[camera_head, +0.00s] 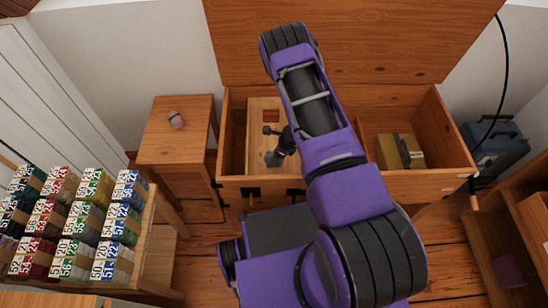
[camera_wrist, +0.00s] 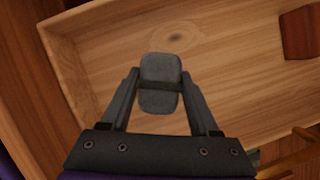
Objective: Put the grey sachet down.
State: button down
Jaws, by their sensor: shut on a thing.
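The grey sachet (camera_wrist: 161,68) is a small, rounded, upright-looking pad between my gripper's fingers in the wrist view. My gripper (camera_wrist: 160,86) is shut on it, with a dark finger band crossing its middle. In the head view my gripper (camera_head: 282,146) is over the left part of an open wooden chest (camera_head: 232,135), above a pale wooden tray (camera_head: 258,107). The sachet (camera_head: 271,158) shows there as a small grey patch. The tray floor (camera_wrist: 215,75) lies behind the sachet in the wrist view. I cannot tell whether the sachet touches it.
A reddish-brown block (camera_head: 271,115) is in the tray, also at the wrist view's upper right (camera_wrist: 299,33). A yellowish box (camera_head: 393,151) sits in the chest's right part. A small stool (camera_head: 160,143) with a pinkish-grey item (camera_head: 176,120) stands left. A blue case (camera_head: 495,145) stands right.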

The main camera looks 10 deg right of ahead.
jog(key=shift+f, duration=0.25)
jog(key=shift+f+b, duration=0.3)
jog(key=shift+c, duration=0.6)
grip_release()
jog(key=shift+r, duration=0.1)
jog(key=shift+r, duration=0.15)
jog(key=shift+d+r+p, duration=0.1)
jog(key=shift+r+p, duration=0.2)
jog(key=shift+p, duration=0.15)
jog(key=p+v, duration=0.1)
jog(key=v, duration=1)
jog(key=shift+r+p, duration=0.25)
jog(key=shift+p, duration=0.05)
